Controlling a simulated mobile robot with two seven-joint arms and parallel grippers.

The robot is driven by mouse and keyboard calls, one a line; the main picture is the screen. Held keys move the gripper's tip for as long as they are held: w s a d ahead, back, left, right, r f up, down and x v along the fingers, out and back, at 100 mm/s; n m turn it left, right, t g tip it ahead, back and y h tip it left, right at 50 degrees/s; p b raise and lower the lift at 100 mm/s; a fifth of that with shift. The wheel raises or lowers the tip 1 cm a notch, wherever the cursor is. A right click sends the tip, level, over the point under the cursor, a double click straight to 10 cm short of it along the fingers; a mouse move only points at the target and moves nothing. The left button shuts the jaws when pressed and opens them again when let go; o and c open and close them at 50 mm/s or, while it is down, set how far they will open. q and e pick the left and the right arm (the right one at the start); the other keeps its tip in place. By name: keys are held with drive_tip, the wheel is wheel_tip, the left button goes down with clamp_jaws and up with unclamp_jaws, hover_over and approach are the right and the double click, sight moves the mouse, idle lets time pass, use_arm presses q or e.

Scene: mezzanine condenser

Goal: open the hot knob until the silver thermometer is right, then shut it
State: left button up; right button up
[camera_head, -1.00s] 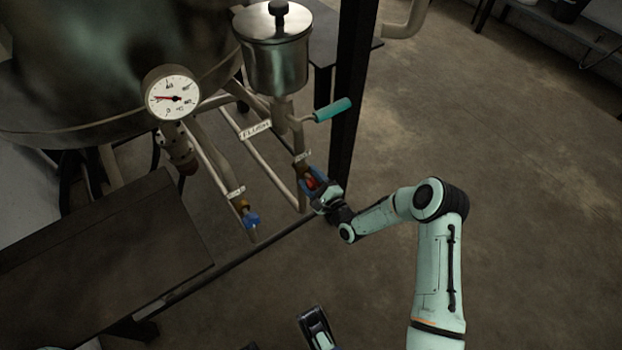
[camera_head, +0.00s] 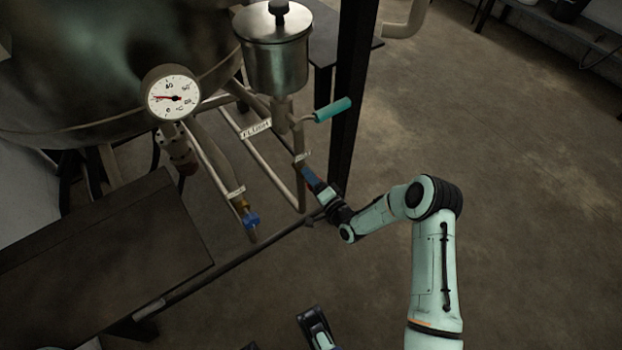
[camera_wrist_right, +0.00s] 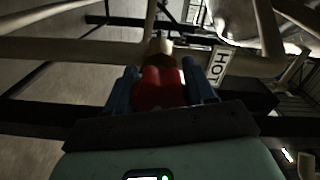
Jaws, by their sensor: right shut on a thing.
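The hot knob is red and shows in the right wrist view (camera_wrist_right: 158,90), just below a label reading HOT (camera_wrist_right: 221,67). My right gripper (camera_wrist_right: 160,88) is shut on it, with a blue finger on either side. In the head view my right gripper (camera_head: 312,180) is at the lower end of the right-hand pipe, and its fingers hide the knob. The thermometer (camera_head: 173,94) is a round white dial in a metal rim on the big vessel. Its red needle points left and slightly up.
A blue knob (camera_head: 251,220) sits on the pipe to the left of my right gripper. A teal-handled lever (camera_head: 332,109) sticks out above it, under a lidded metal pot (camera_head: 276,60). A dark post (camera_head: 352,100) stands close behind. A dark table (camera_head: 100,260) fills the lower left.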

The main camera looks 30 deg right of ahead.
use_arm(q)
drive_tip(key=shift+s+a+f, duration=0.1)
drive_tip(key=shift+s+f, duration=0.35)
drive_tip(key=shift+s, duration=0.1)
use_arm(e)
drive_tip(key=shift+n, duration=4.6)
drive_tip(key=o, duration=1)
drive_tip(key=shift+o, duration=0.2)
use_arm(q)
drive_tip(key=shift+t, duration=0.3)
drive_tip(key=shift+w+d+r+p, duration=0.25)
drive_tip(key=shift+w+r+p, duration=0.15)
drive_tip(key=shift+r, duration=0.35)
drive_tip(key=shift+w+d+r+p, duration=0.2)
drive_tip(key=shift+w+r+p, duration=0.2)
drive_tip(key=shift+r, duration=0.3)
drive_tip(key=shift+w+d+r+p, duration=0.25)
drive_tip(key=shift+w+r+p, duration=0.15)
drive_tip(key=shift+r, duration=0.35)
use_arm(e)
drive_tip(key=s+d, duration=0.1)
drive_tip(key=s, duration=1.2)
drive_tip(key=shift+s, duration=0.25)
